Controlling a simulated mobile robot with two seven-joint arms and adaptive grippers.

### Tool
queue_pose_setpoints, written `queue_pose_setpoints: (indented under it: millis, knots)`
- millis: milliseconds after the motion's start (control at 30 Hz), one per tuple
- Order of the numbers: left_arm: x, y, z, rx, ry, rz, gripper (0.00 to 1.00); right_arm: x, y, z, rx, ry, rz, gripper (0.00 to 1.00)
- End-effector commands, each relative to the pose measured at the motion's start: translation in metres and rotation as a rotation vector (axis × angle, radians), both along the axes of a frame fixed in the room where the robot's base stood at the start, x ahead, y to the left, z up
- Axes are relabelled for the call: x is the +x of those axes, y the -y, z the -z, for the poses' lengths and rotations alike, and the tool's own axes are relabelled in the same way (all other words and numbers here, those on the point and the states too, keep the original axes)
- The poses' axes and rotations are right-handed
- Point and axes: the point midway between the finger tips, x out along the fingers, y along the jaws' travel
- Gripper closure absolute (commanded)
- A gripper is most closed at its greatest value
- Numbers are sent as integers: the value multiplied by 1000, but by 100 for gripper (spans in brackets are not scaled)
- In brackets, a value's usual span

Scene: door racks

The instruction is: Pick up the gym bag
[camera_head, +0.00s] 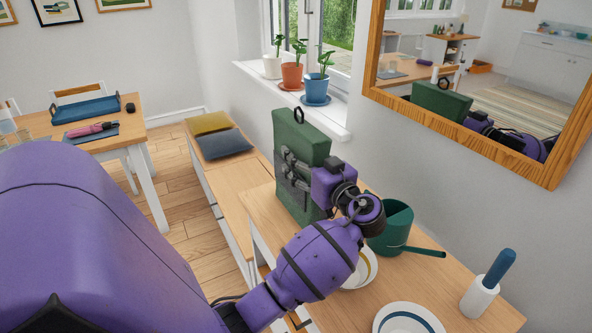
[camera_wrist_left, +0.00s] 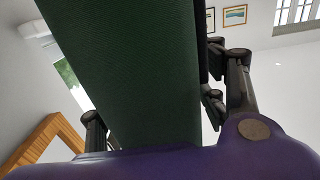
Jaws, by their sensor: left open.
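The green gym bag (camera_head: 298,132) stands upright on a wooden table by the window, a black loop handle on its top. My left gripper (camera_head: 297,172) is open at the bag's near face, its fingers partly covering the lower part. In the left wrist view the bag's dark green side (camera_wrist_left: 135,65) fills the middle, with a finger of my left gripper (camera_wrist_left: 155,115) on either side of it. Whether the fingers touch the bag cannot be told. My right gripper is not in view.
A teal watering can (camera_head: 392,232), plates (camera_head: 408,318) and a white holder with a blue handle (camera_head: 480,298) stand on the same table (camera_head: 440,270). Potted plants (camera_head: 318,88) line the windowsill. A mirror (camera_head: 540,172) hangs on the right wall. Cushions (camera_head: 222,143) lie on the bench beyond.

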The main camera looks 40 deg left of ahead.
Motion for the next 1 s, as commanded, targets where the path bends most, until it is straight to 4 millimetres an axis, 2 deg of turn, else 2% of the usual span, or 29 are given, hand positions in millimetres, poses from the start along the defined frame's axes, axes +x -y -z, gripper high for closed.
queue_pose_setpoints:
  millis: [100, 300, 800, 1000]
  knots:
    - [2, -7, 1, 0, -2, 0, 35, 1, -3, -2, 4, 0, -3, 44]
    - [2, -7, 3, -2, -4, 0, 35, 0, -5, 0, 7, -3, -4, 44]
    - [2, -7, 3, -1, -3, 0, 100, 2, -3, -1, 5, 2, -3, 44]
    - [2, -7, 1, 0, -1, 1, 100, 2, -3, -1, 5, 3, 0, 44]
